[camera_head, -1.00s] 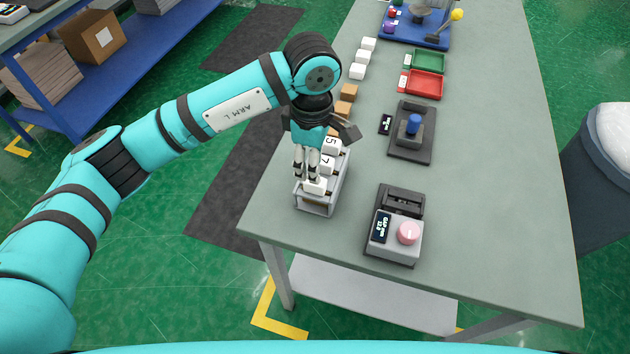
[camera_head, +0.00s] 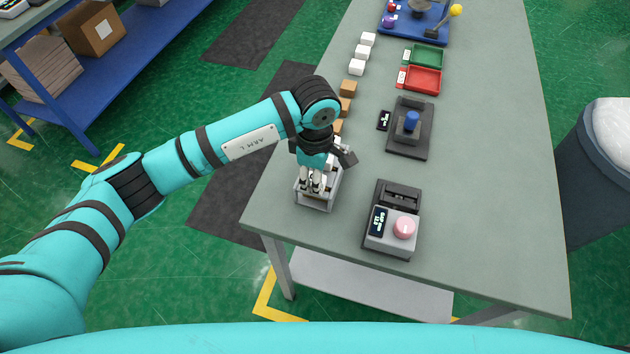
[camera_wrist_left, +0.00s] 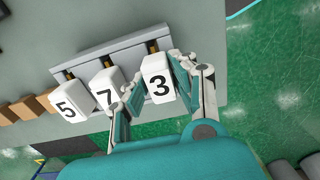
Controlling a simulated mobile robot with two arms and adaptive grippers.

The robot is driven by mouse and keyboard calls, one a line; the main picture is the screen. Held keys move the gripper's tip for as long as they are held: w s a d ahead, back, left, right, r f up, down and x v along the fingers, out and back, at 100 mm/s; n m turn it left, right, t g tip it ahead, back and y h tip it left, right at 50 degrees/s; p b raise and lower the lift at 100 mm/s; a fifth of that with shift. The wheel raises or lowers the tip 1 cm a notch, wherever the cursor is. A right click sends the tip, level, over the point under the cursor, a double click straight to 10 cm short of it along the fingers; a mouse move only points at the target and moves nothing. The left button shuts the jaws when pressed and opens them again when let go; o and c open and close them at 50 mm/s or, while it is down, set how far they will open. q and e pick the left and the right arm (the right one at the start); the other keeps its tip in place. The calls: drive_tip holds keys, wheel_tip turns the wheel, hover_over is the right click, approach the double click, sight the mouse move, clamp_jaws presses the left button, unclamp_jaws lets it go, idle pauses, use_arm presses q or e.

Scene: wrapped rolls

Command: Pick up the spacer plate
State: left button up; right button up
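White numbered plates stand in a light grey rack (camera_head: 316,205) near the table's front left edge. In the left wrist view they read 5 (camera_wrist_left: 68,105), 7 (camera_wrist_left: 107,88) and 3 (camera_wrist_left: 158,80); the task does not say which one is meant. My left gripper (camera_head: 313,186) is down at the rack. In the left wrist view its fingers (camera_wrist_left: 158,68) are on either side of the plate marked 3. A gap shows at the left finger, and the right finger is very close to the plate. The gripper hides much of the plates in the head view. My right gripper is not in view.
A grey device with a pink knob (camera_head: 404,227) stands right of the rack. Behind it are a black fixture with a blue knob (camera_head: 411,121), a red tray (camera_head: 424,80) and a green tray (camera_head: 428,56). Brown blocks (camera_head: 347,88) and white blocks (camera_head: 357,67) line the left edge.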

use_arm(q)
clamp_jaws()
